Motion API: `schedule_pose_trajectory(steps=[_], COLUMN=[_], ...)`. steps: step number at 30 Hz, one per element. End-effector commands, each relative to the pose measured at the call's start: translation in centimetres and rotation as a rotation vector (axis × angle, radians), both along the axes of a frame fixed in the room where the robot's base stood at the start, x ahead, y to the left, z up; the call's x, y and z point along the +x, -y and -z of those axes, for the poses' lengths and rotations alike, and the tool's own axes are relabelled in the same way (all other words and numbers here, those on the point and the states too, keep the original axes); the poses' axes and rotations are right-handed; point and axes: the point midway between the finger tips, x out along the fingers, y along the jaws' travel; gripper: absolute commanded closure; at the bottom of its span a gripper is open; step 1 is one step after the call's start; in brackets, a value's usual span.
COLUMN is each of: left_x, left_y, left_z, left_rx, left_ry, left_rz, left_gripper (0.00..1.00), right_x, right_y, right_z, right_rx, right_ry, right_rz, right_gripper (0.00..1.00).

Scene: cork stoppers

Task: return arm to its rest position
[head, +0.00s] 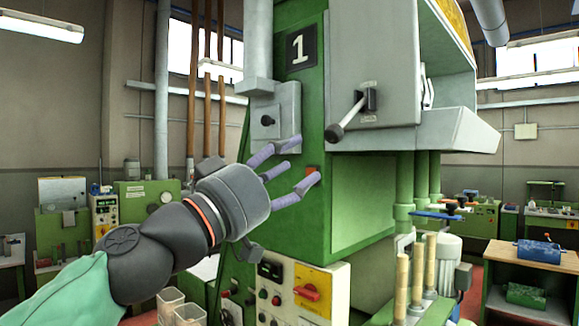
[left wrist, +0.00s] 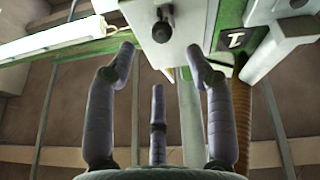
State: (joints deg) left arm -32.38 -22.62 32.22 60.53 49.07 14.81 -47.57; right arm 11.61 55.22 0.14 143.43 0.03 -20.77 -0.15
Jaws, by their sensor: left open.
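My left gripper (head: 292,178) is raised in front of the green machine (head: 365,205) in the head view, its arm coming in from the lower left. Its purple-grey fingers are spread open with nothing between them. In the left wrist view the open fingers (left wrist: 165,65) point towards a grey box with a dark knob (left wrist: 163,32). That grey box (head: 285,100) on the machine's front is just beyond the fingertips in the head view. I cannot tell the exact gap. My right gripper is not in view.
A lever with a dark knob (head: 335,132) sticks out from the machine's upper front. A control panel (head: 300,290) with a red switch is below the gripper. Clear bins (head: 187,314) stand at the bottom left. A wooden-topped bench (head: 530,270) stands at the right.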

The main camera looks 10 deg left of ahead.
Motion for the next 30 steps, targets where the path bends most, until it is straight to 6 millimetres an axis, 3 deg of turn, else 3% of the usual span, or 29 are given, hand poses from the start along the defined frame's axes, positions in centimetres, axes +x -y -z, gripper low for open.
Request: schedule_pose_trajectory(steps=[16, 20, 23, 26, 30], left_x=[0.0, 1.1, 3.7, 7.4, 12.4], left_y=[0.0, 0.4, 1.4, 2.5, 3.5], left_z=[0.0, 1.1, 3.9, 8.6, 16.3], left_rx=[0.000, 0.011, 0.035, 0.073, 0.129], left_ry=[0.000, -0.023, -0.079, -0.166, -0.297], left_rz=[0.000, -0.007, -0.022, -0.049, -0.092], left_gripper=[0.46, 0.46, 0.46, 0.46, 0.46], right_x=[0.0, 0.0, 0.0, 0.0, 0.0], right_y=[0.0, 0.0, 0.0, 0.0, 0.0], right_z=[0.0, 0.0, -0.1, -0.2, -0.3], right_rx=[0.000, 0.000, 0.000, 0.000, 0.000], right_ry=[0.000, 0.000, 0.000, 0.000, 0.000], right_rz=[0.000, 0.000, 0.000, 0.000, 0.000], right_gripper=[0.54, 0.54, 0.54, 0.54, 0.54])
